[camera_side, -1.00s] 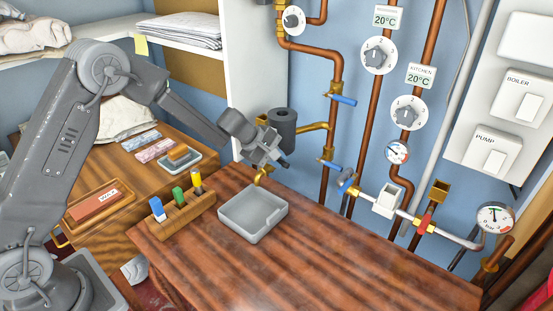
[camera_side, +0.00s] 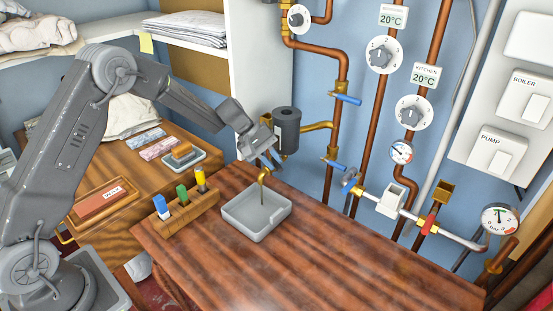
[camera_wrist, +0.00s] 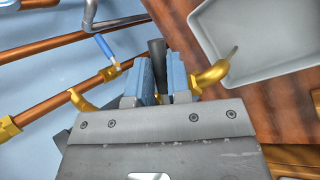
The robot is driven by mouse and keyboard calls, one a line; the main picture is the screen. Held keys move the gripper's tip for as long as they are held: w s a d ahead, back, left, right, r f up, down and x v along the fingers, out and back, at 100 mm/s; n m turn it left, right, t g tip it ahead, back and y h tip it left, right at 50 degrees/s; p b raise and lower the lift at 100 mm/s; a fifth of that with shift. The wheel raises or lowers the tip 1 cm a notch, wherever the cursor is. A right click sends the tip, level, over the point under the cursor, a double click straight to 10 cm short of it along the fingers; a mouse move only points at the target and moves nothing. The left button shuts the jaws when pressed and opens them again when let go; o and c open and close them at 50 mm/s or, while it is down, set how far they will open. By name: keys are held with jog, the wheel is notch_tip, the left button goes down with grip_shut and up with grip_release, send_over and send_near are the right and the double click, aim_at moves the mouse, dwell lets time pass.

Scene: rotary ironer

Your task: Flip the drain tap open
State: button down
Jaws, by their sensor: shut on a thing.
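The drain tap's brass spout (camera_side: 263,175) curves down over the grey tray (camera_side: 247,230), below the dark grey canister (camera_side: 287,133). A thin grey-brown stream shows between the spout and the tray. The spout also shows in the wrist view (camera_wrist: 212,75), with a short grey streak at its mouth. My gripper (camera_side: 271,160) is at the tap, just under the canister. In the wrist view its two pale blue fingers are shut on the dark tap lever (camera_wrist: 157,52), whose end sticks out between them. The tap's body is mostly hidden by my gripper.
A wooden rack (camera_side: 187,213) with blue, green and yellow-topped pieces stands left of the tray. Copper pipes with blue-handled valves (camera_side: 337,165) run along the wall to the right. The wooden worktop (camera_side: 330,255) is clear in front and to the right.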

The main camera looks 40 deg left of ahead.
jog(key=shift+s+a+m+g, duration=0.2)
jog(key=shift+a+m+g, duration=0.35)
jog(key=shift+m+g, duration=0.7)
jog(key=shift+s+a+m+g, duration=0.25)
jog(key=shift+a+m+g, duration=0.4)
jog(key=shift+m, duration=1.05)
jog(key=shift+s+a+m+g, duration=0.2)
jog(key=shift+a+m+g, duration=0.25)
jog(key=shift+m+g, duration=0.85)
jog(key=shift+m, duration=0.35)
jog(key=c, duration=1.4)
grip_release()
jog(key=shift+o, duration=0.2)
jog(key=shift+r, duration=0.1)
